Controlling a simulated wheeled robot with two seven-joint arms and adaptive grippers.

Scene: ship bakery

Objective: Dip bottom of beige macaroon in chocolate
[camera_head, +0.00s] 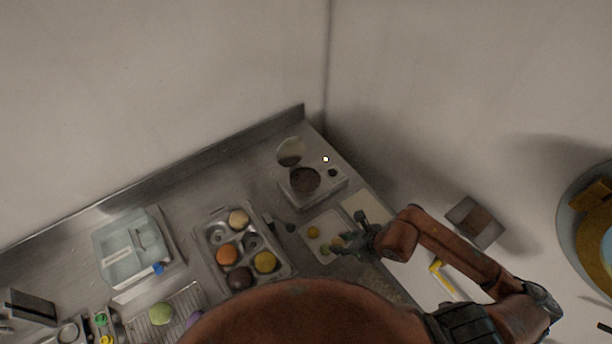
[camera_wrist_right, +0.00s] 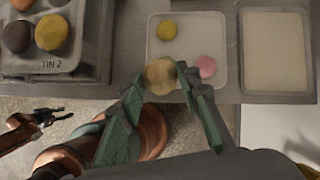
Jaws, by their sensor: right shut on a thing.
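My right gripper (camera_wrist_right: 160,84) is shut on a beige macaroon (camera_wrist_right: 160,76), holding it between its green fingertips. In the wrist view the macaroon overlaps the near edge of a small white tray (camera_wrist_right: 190,22); I cannot tell its height above it. In the head view my right gripper (camera_head: 347,243) is over the same tray (camera_head: 309,222), to the right of and nearer than the chocolate. The dark chocolate (camera_head: 304,180) is in a round pot on a metal warmer (camera_head: 312,199). My left gripper (camera_wrist_right: 56,115) shows at the left of the wrist view, fingers apart and empty.
The tray holds a yellow macaroon (camera_wrist_right: 167,30) and a pink one (camera_wrist_right: 205,67). A pale board (camera_wrist_right: 276,50) lies beside it. A tin (camera_head: 207,227) of several macaroons stands left. A round lid (camera_head: 290,152) is behind the pot, near the wall. A spoon-like tool (camera_head: 289,227) lies between.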

